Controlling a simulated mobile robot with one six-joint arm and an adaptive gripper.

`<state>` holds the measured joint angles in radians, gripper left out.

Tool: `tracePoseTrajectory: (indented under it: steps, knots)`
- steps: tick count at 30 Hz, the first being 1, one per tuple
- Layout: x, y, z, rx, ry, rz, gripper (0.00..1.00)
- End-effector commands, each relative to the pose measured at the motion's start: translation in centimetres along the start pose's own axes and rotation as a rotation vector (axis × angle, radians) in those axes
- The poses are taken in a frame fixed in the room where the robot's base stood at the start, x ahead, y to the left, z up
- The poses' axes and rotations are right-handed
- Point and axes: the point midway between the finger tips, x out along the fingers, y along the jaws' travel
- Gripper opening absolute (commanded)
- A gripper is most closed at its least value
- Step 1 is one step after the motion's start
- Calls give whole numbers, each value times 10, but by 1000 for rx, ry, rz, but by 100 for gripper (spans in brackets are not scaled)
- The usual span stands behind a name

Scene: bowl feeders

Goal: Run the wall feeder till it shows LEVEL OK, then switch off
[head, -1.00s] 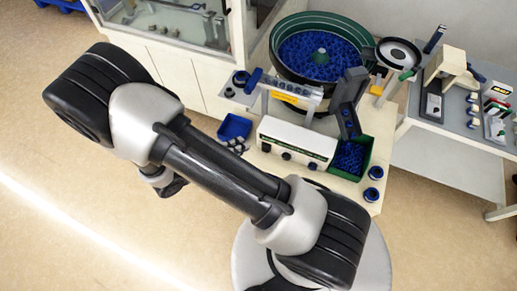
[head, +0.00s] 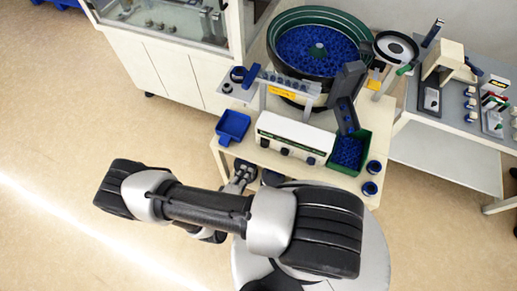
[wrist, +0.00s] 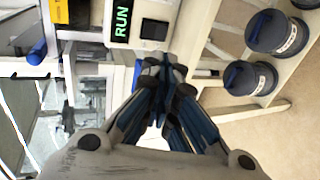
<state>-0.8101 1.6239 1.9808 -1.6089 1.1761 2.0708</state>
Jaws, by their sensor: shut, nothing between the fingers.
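The wall feeder is a round bowl with a green rim (head: 345,21), full of blue parts, at the back in the head view. A white control box (head: 297,133) with dark knobs stands in front of it. In the wrist view a black display (wrist: 121,20) shows RUN in green letters, and a dark square switch (wrist: 154,30) sits beside it on a pale panel. My gripper (wrist: 165,62) is shut and empty, its fingertips just below the switch in the picture; contact cannot be told. In the head view my gripper (head: 244,171) is at the table's front edge, partly hidden by my arm.
A blue tray (head: 232,125) sits left of the control box, and a green bin (head: 364,146) of blue parts sits right. Dark round objects with blue tops (wrist: 273,32) show right in the wrist view. A grey side table (head: 455,110) stands right. Open floor lies left.

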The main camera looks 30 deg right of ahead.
Motion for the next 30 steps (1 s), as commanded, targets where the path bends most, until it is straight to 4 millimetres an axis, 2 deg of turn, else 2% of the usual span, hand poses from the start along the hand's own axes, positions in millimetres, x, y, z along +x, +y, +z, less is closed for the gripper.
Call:
tracePoseTrajectory:
  steps: [5,8,24,30]
  knots:
    - [3,0,0,0,-3,0,0]
    - [12,0,1,0,-6,0,0]
    - [106,-1,2,4,-7,0,0]
    - [131,-1,1,1,-5,1,0]
